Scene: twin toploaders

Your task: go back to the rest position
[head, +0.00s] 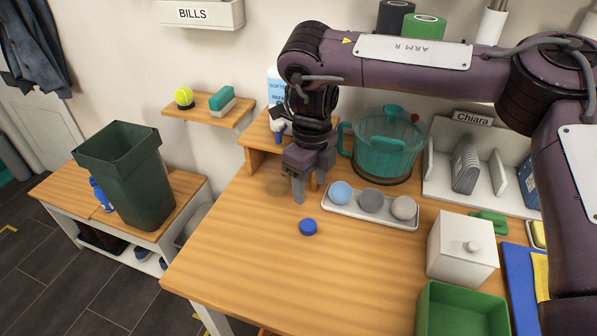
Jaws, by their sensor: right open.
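My right arm reaches in from the right across the top of the view and bends down over the wooden table (240,255). My right gripper (298,192) points down above the back left part of the table, open, with nothing seen between its fingers. It is just left of a white tray (372,219) that holds a light blue ball (341,193), a grey ball (371,200) and a pale ball (403,208). A blue round cap (308,227) lies on the table in front of the gripper. My left gripper is not in view.
A teal clear tub (385,145) stands behind the tray. A small wooden riser (262,132) is behind the gripper. A white lidded box (461,247) and a green bin (460,312) stand at the right. The table's front left is clear.

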